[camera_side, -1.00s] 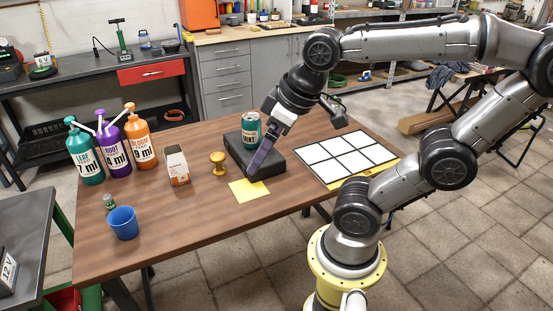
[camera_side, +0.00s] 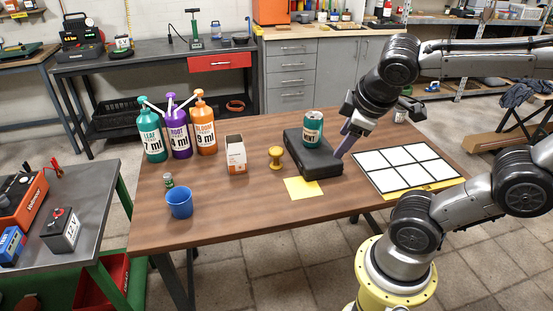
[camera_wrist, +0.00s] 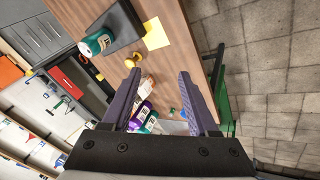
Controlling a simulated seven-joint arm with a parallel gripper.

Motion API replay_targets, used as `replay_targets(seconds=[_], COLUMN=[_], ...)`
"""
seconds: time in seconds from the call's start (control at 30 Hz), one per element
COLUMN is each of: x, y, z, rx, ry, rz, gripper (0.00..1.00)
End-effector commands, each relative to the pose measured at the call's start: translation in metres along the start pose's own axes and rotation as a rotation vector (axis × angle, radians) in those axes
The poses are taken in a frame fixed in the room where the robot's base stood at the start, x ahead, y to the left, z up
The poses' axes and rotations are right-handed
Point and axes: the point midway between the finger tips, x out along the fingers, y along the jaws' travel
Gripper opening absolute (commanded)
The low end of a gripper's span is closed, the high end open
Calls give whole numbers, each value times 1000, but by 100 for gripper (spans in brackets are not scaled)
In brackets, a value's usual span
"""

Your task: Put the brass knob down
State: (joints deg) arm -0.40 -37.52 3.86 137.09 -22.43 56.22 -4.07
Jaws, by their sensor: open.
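The brass knob (camera_side: 276,157) stands upright on the wooden table, just left of the black case (camera_side: 318,160) and apart from it. It also shows in the wrist view (camera_wrist: 108,61), left of my fingers. My gripper (camera_side: 341,154) is to the right of the knob, near the right side of the black case. In the wrist view my gripper (camera_wrist: 159,75) has its two purple fingers wide apart with nothing held between them.
A teal can (camera_side: 312,128) stands on the black case. A yellow note (camera_side: 303,188) lies in front, and a white-squared panel (camera_side: 408,167) lies at right. A small carton (camera_side: 236,156), pump bottles (camera_side: 180,135) and blue cup (camera_side: 180,203) are left. The table's front middle is clear.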

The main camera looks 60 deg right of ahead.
Motion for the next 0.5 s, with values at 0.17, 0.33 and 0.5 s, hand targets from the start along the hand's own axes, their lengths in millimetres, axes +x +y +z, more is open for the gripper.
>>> replay_targets(seconds=[0.17,0.33,0.5], x=[34,74,127], y=[51,83,90], z=[-26,-66,-111], rx=[-332,-668,-1004], ry=[-232,-421,-562], rz=[201,355,465], gripper=[60,60,60])
